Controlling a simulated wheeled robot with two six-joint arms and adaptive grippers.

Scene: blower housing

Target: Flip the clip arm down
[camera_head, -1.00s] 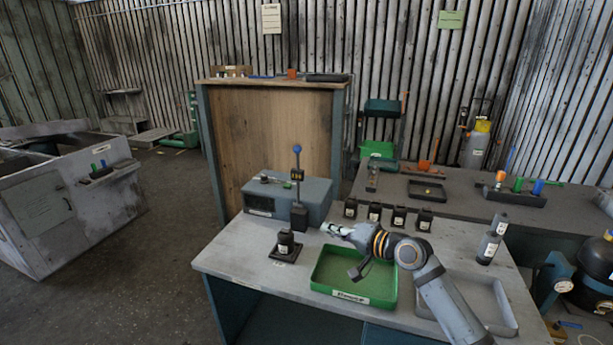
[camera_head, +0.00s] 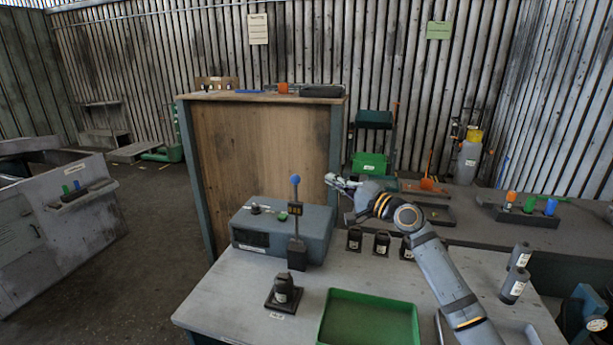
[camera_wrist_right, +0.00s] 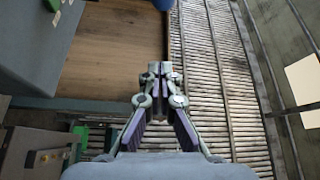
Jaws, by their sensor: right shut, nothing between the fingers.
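A dark upright arm with a blue ball on top (camera_head: 295,180) stands at the front right of a grey box (camera_head: 318,232); it looks like the clip arm. It rises from a dark block (camera_head: 297,254) and carries a small yellow-marked label. My right gripper (camera_head: 332,181) is shut and empty, raised right of the blue ball and apart from it. In the right wrist view the shut fingers (camera_wrist_right: 160,68) point at the wooden panel and wall, and part of a blue object (camera_wrist_right: 163,4) shows at the top edge. My left gripper is not in view.
A black stand with a dark cylinder (camera_head: 283,291) sits on the table (camera_head: 225,305) in front. A green tray (camera_head: 415,312) lies to its right. Several small dark bottles (camera_head: 382,244) stand behind the tray. A wooden panel (camera_head: 262,150) rises behind the box.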

